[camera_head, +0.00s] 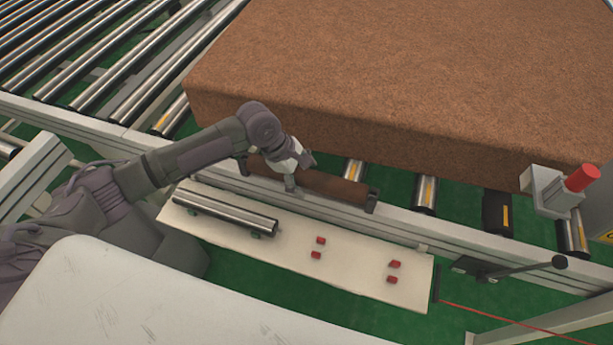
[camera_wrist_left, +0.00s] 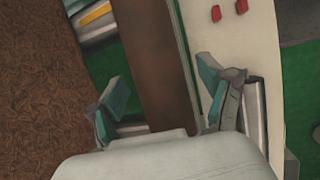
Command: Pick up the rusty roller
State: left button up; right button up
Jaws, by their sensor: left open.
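The rusty roller (camera_head: 325,185) is a dull brown cylinder lying along the near rail of the conveyor, beside the large brown mattress block. In the left wrist view the rusty roller (camera_wrist_left: 158,62) runs lengthwise between my two fingers. My left gripper (camera_head: 293,180) is over the roller's left-middle part, reaching down from the left. In the left wrist view my left gripper (camera_wrist_left: 165,108) is open, with one finger on each side of the roller. Whether the fingers touch it is unclear. My right gripper is not in view.
A white shelf (camera_head: 345,250) in front of the rail holds a shiny steel roller (camera_head: 225,212) and several small red blocks (camera_head: 320,240). The brown mattress block (camera_head: 400,85) fills the conveyor behind. A post with a red button (camera_head: 582,177) stands at the right.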

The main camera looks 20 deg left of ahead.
pick_arm(q)
grip_shut()
jog(key=shift+r, duration=0.1)
jog(key=shift+r, duration=0.15)
dwell(0.3)
